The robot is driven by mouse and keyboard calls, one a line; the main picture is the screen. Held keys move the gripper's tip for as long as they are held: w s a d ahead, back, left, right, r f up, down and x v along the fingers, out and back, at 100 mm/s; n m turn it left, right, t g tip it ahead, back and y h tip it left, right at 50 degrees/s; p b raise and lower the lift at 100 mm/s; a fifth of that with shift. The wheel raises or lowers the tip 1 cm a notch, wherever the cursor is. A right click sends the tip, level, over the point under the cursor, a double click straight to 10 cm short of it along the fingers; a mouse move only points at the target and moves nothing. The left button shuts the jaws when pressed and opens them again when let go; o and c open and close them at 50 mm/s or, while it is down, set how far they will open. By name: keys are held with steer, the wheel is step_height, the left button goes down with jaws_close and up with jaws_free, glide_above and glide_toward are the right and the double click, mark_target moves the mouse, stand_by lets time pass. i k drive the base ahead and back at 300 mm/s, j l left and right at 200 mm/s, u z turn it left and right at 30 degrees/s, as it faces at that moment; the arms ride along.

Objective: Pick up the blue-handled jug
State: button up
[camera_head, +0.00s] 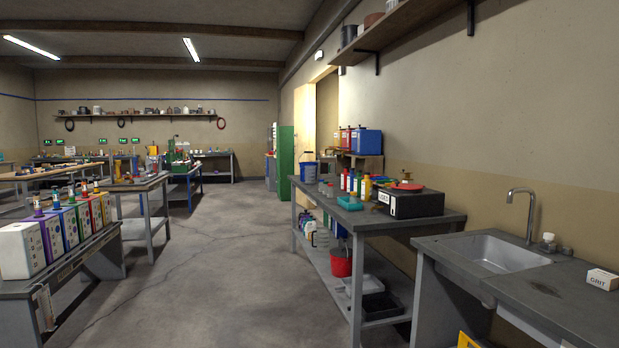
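I cannot clearly make out a jug with a blue handle. A blue container (308,172) stands at the far end of the right-hand grey workbench (352,217), but I cannot tell if it is a jug. On the bench's lower shelf, a small pale container (322,237) stands beside several bottles, and a blue item shows just right of it, above a red bucket (341,263). These are too small to tell apart well. My gripper is not in view.
A sink bench (440,243) stands at the near right. The right-hand workbench also holds bottles and a black box (411,204). A bench with coloured boxes (75,222) is at the left. The concrete floor (220,270) between is clear.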

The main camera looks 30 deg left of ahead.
mark_target(310, 172)
steer(key=i+j+u, duration=0.35)
steer(key=i+j, duration=0.15)
steer(key=i+j+u, duration=0.3)
steer(key=i, duration=0.25)
steer(key=i+j+u, duration=0.35)
steer(key=i, duration=0.25)
steer(key=i+l+u, duration=0.1)
steer(key=i+u, duration=0.2)
steer(key=i, duration=4)
steer(key=i+z, duration=0.15)
steer(key=i, duration=0.4)
steer(key=i+j+z, duration=0.2)
steer(key=i, duration=0.4)
steer(key=i+j+z, duration=0.15)
steer(key=i, duration=0.4)
